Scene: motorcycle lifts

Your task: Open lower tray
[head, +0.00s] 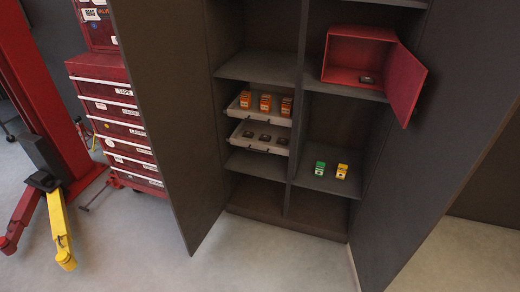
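The lower tray (240,142) is a light grey pull-out tray in the left column of an open dark cabinet. It holds a few small dark items (264,138). The upper tray (236,112) is just above it and holds several small orange boxes (265,103). I cannot tell exactly how far either tray stands out from the cabinet. Neither of my grippers shows in the head view, so nothing of mine is seen touching the trays.
Tall cabinet doors stand open at left (175,110) and right (440,130). A red box (345,58) with its door swung open sits upper right. Green (319,169) and yellow (342,171) boxes sit below it. A red tool chest (120,125) stands left. Floor in front is clear.

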